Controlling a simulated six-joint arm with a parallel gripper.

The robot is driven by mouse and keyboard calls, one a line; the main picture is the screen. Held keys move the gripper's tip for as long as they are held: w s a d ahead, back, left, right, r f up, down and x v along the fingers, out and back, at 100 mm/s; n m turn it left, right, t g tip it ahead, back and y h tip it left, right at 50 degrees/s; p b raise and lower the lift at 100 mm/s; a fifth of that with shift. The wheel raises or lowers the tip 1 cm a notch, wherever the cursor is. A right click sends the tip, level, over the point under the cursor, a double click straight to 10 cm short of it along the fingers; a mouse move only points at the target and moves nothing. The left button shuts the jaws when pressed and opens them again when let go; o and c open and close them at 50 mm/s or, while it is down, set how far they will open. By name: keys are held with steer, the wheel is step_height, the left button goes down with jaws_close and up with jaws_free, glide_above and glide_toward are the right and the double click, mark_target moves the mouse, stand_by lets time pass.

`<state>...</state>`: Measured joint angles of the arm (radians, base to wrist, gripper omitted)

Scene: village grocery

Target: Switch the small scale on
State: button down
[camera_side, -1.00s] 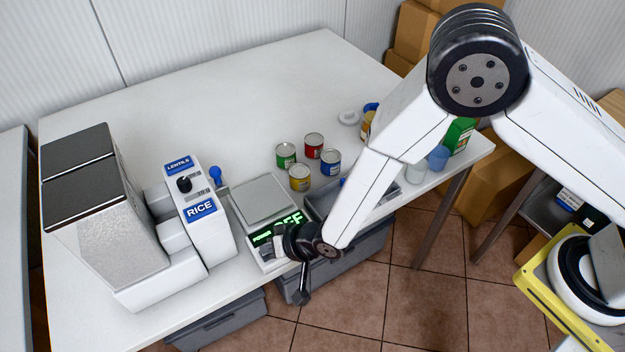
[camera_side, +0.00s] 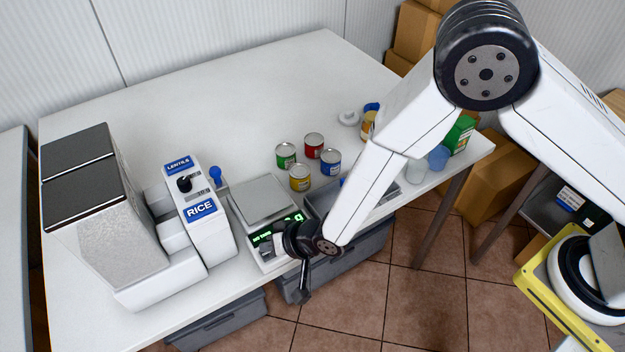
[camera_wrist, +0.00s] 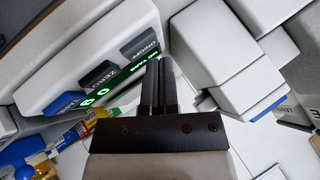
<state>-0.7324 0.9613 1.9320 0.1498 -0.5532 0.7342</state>
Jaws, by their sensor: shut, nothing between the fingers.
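The small scale (camera_side: 262,200) stands near the table's front edge, its square weighing plate empty. Its display (camera_side: 277,228) is lit green with small text and a digit or unit at the right. In the wrist view the lit display (camera_wrist: 120,72) runs beside two dark buttons and a blue button (camera_wrist: 65,104). One dark button (camera_wrist: 140,43) is the closest to my fingers. My gripper (camera_wrist: 159,66) is shut and empty, its fingertips close to the scale's front panel by that button. I cannot tell whether they touch it. In the side view my wrist partly hides the front panel.
The lentils and rice dispenser (camera_side: 200,209) stands close on the scale's left. Several small cans, one yellow (camera_side: 300,178), stand behind and to the right. A grey tray (camera_side: 318,203) is right of the scale. The back of the table (camera_side: 230,100) is clear.

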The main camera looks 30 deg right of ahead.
steer(key=shift+r, duration=0.15)
steer(key=shift+r, duration=2.85)
